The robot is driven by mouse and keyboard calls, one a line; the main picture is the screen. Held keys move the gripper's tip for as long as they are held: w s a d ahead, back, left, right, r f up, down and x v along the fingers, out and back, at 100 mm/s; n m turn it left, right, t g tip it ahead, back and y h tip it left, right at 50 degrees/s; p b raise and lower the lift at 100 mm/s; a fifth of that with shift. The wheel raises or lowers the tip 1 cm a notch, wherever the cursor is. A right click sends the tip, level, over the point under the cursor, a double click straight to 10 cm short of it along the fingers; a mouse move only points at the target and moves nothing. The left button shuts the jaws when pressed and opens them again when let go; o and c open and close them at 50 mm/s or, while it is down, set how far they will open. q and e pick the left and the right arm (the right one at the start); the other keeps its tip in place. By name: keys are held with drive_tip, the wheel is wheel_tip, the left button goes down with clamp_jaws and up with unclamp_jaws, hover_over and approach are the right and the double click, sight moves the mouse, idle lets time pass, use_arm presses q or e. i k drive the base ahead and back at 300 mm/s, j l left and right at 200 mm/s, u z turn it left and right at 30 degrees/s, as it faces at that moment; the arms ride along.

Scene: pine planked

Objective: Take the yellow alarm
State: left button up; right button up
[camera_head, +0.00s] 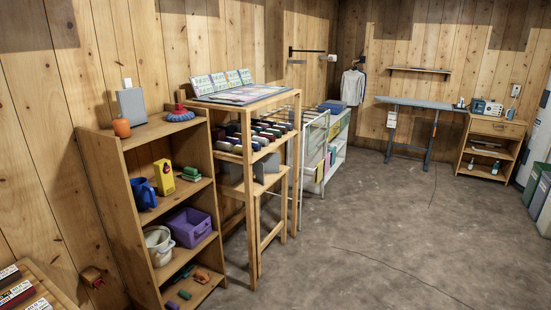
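A yellow upright, box-like object (163,177) stands on the second shelf of the wooden shelf unit at the left. It is the thing in view that best fits the yellow alarm; it is too small to make out its details. Neither of my grippers is in view.
The wooden shelf unit (128,229) also holds a purple bin (189,228) and a pale bucket (159,244) lower down. A tall wooden stand (248,170) is close to its right. The floor (360,230) at right is mostly clear.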

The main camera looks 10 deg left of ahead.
sight(164, 181)
drive_tip(key=i, duration=0.65)
drive_tip(key=i+u, duration=0.15)
drive_tip(key=i, duration=0.5)
drive_tip(key=i+l, duration=0.15)
drive_tip(key=i, duration=0.5)
drive_tip(key=u, duration=0.05)
